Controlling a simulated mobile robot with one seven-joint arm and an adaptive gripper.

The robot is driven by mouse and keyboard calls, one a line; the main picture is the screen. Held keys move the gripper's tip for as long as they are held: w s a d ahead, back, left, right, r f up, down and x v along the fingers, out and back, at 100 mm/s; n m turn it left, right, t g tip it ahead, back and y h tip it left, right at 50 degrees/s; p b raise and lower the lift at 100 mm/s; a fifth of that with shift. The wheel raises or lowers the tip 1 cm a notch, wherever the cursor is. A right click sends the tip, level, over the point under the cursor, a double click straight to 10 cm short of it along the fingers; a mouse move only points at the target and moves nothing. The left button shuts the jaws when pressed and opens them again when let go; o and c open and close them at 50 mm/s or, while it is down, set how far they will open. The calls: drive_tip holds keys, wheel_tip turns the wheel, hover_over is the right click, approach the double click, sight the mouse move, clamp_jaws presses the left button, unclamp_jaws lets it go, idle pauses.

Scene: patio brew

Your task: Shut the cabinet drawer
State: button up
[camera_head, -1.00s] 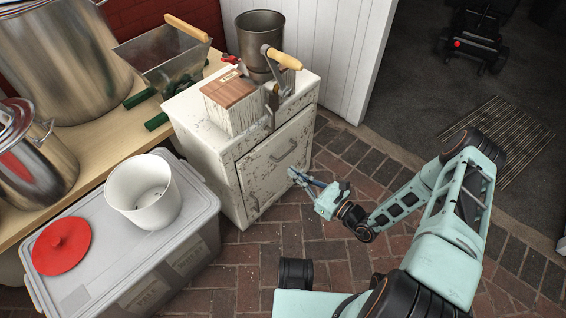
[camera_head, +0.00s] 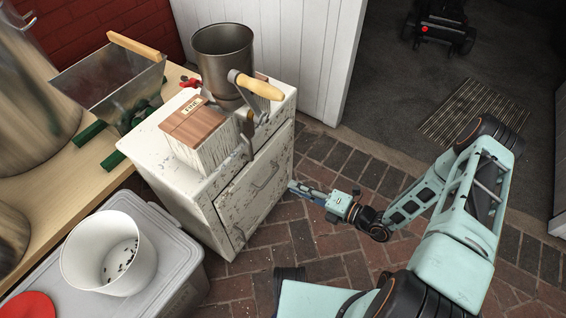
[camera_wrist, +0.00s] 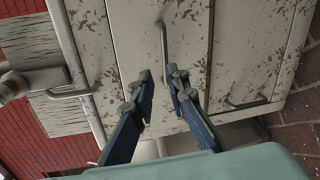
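The white cabinet (camera_head: 205,205) with chipped paint stands left of centre in the head view. Its front carries a panel with a bar handle (camera_head: 265,178). The wrist view shows this handle (camera_wrist: 163,45) just beyond my fingertips, and a second handle (camera_wrist: 245,103) on a neighbouring panel past a seam. I cannot tell which panel is the drawer or how far it stands out. My gripper (camera_head: 291,187) is close to the cabinet front, low and to its right. In the wrist view my gripper (camera_wrist: 159,78) has its fingers apart with nothing between them.
A metal mill (camera_head: 222,60) with a wooden crank handle and a wood-topped box (camera_head: 200,122) stand on the cabinet. A white bucket (camera_head: 85,245) sits on a lidded grey bin (camera_head: 172,262) at left. Brick floor (camera_head: 330,240) is clear in front of the cabinet.

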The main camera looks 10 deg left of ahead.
sight(272, 175)
drive_tip(key=shift+w+a+f+m+b, duration=0.45)
drive_tip(key=shift+w+a, duration=0.45)
drive_tip(key=shift+a, duration=0.65)
drive_tip(key=shift+w+a+f+m+b, duration=0.2)
drive_tip(key=shift+w+a+f+b, duration=0.5)
drive_tip(key=shift+a, duration=0.9)
drive_tip(key=shift+w+a+f+m+b, duration=0.35)
drive_tip(key=shift+w+a, duration=0.7)
drive_tip(key=shift+a, duration=0.5)
drive_tip(key=shift+c, duration=0.4)
clamp_jaws()
drive_tip(key=shift+a+r, duration=0.1)
drive_tip(key=shift+r+x, duration=0.1)
drive_tip(key=shift+x, duration=0.5)
drive_tip(key=shift+r+x, duration=0.15)
drive_tip(key=shift+x, duration=0.4)
